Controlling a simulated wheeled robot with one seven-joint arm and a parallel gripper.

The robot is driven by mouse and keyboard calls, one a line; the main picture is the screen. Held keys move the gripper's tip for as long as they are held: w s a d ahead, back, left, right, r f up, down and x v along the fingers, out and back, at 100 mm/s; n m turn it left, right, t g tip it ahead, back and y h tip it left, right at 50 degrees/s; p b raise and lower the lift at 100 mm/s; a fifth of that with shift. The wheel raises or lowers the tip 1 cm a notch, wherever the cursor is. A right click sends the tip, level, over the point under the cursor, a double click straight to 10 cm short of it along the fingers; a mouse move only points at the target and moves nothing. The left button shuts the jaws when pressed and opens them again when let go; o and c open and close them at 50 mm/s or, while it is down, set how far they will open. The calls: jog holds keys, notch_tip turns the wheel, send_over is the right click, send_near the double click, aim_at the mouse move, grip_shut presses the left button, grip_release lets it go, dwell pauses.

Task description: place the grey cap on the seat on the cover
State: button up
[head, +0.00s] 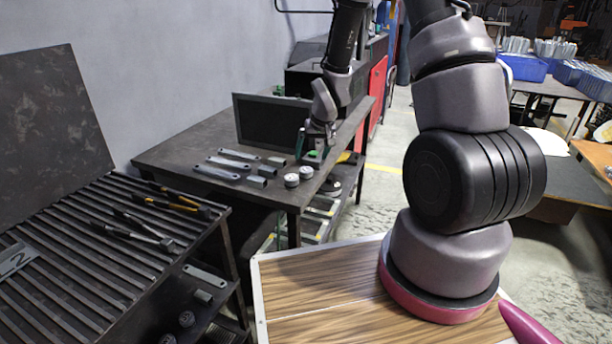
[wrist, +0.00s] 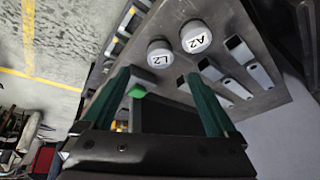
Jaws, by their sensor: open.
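My gripper (head: 313,148) hangs over the dark workbench (head: 200,150), pointing down. In the wrist view its two green fingers (wrist: 158,76) are spread apart with nothing held between them. Two round grey pieces with white tops stand side by side near the bench's front edge. One is marked L2 (wrist: 160,53) and the other A2 (wrist: 195,37); they also show in the head view (head: 291,180). I cannot tell which piece is the cap, or make out the seat and cover.
Several flat grey brackets (head: 238,154) and small grey blocks (head: 257,181) lie left of the round pieces. A dark upright panel (head: 270,120) stands behind. A slatted rack (head: 75,245) with tools is at the left. Shelves with parts sit under the bench.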

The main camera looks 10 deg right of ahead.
aim_at(307, 170)
jog(key=x, duration=0.8)
jog(key=shift+r, duration=0.1)
grip_shut()
